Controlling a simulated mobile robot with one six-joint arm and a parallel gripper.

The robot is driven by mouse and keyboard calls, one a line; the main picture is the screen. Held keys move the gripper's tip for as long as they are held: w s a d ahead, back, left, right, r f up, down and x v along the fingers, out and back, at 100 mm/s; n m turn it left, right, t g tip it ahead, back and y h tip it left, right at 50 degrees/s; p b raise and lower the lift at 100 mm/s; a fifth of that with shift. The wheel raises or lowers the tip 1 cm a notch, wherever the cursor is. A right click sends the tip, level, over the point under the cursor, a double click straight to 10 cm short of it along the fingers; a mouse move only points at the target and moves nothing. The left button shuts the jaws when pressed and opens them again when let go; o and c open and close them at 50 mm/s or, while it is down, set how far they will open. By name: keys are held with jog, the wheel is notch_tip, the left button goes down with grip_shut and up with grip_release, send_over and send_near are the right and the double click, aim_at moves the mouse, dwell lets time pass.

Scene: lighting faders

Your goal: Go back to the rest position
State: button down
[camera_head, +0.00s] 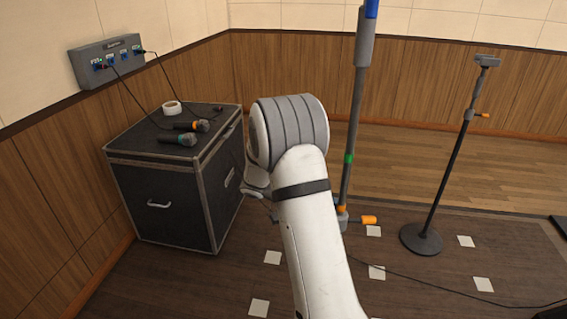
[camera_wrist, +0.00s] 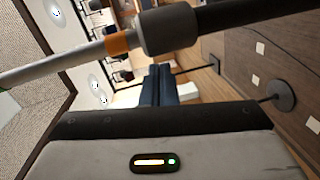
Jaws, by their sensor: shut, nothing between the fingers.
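My gripper (camera_wrist: 160,72) shows in the wrist view as two dark blue fingers held together, with nothing between them. Its dark and grey housing fills the bottom of that view, with a small lit panel on it. In the head view my white arm rises from the bottom middle and bends at a grey-banded joint. The fingers cannot be made out there. A grey pole (camera_head: 354,125) with a green band and orange knobs stands just right of my arm. A pole with an orange collar (camera_wrist: 116,43) crosses the wrist view close to the camera, apparently beyond the fingers' side.
A black flight case (camera_head: 160,203) stands left, carrying two microphones (camera_head: 178,139) (camera_head: 192,126) and a tape roll (camera_head: 172,107). A wall box (camera_head: 107,62) has cables plugged in. A microphone stand (camera_head: 421,238) is at right. A cable crosses the floor, which has white squares and open room.

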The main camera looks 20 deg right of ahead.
jog(key=s+a+r+n+t+y+p, duration=0.4)
jog(key=s+a+r+t+y+p, duration=0.1)
jog(key=a, duration=0.5)
jog(key=s+a+r+n+t+y+p, duration=0.4)
jog(key=s+a+r+t+y+p, duration=0.1)
jog(key=s+a+r+t+y, duration=0.2)
jog(key=s+a+r+y, duration=0.1)
jog(key=s+a+r, duration=0.1)
jog(key=s+a, duration=0.1)
jog(key=shift+a+n, duration=0.15)
jog(key=shift+n, duration=0.15)
jog(key=shift+s, duration=0.2)
